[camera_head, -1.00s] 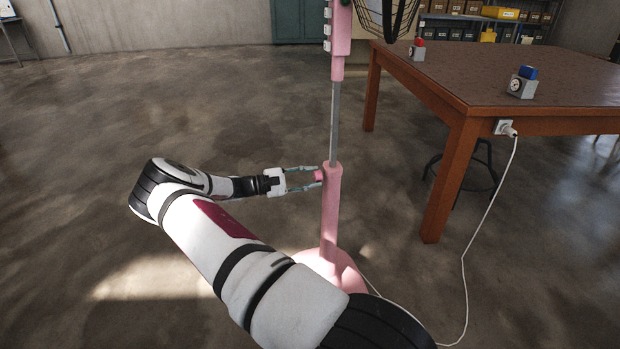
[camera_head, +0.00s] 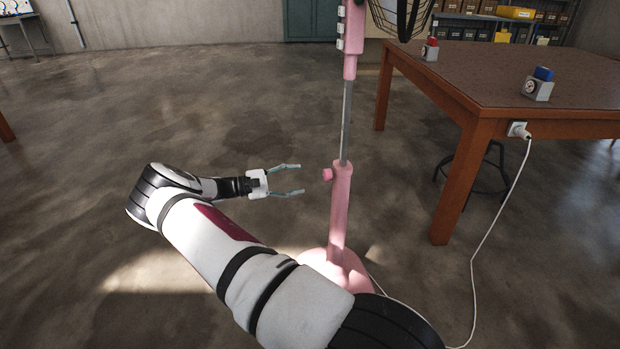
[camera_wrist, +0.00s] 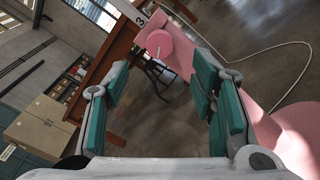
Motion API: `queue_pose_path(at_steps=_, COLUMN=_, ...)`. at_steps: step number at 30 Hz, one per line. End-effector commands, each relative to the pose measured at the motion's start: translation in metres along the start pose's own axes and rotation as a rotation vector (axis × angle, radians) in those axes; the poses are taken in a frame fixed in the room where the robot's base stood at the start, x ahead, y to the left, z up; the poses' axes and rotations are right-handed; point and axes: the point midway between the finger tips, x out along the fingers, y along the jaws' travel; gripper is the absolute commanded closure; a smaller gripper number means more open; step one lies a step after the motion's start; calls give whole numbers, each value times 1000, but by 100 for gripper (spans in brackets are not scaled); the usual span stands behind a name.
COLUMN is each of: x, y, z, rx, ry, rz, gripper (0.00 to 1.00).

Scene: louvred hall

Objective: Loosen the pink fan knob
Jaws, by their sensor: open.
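The pink fan knob (camera_head: 327,175) sticks out on the left of the pink fan stand (camera_head: 340,215), near the top of its lower tube. A grey inner pole rises from that tube. In the wrist view the round knob (camera_wrist: 160,44) shows with a pale line on its face, beyond the fingertips. My gripper (camera_head: 301,180) is open and empty, to the left of the knob with a clear gap. Its teal fingers (camera_wrist: 160,85) are spread wide in the wrist view. The stand's round base is partly hidden behind my arm.
A brown table (camera_head: 520,80) stands at the right, with two small grey boxes, one with a blue top (camera_head: 538,85). A white cable (camera_head: 485,235) runs from a plug at the table down to the floor. A dark stool is under the table. The floor at left is clear.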

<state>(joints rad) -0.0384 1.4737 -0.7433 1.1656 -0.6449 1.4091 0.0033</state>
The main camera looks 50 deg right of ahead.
Motion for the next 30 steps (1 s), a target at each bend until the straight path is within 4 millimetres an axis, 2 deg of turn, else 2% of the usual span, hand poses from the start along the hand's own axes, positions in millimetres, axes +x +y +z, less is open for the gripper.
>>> queue_pose_path(at_steps=3, x=-20, y=0, z=-1, rx=-1, ry=3, rz=1, gripper=49)
queue_pose_path(at_steps=9, x=-37, y=0, z=0, rx=-1, ry=1, rz=0, gripper=49)
queue_pose_path(at_steps=30, x=-38, y=2, z=4, rx=3, ry=3, rz=-18, gripper=49)
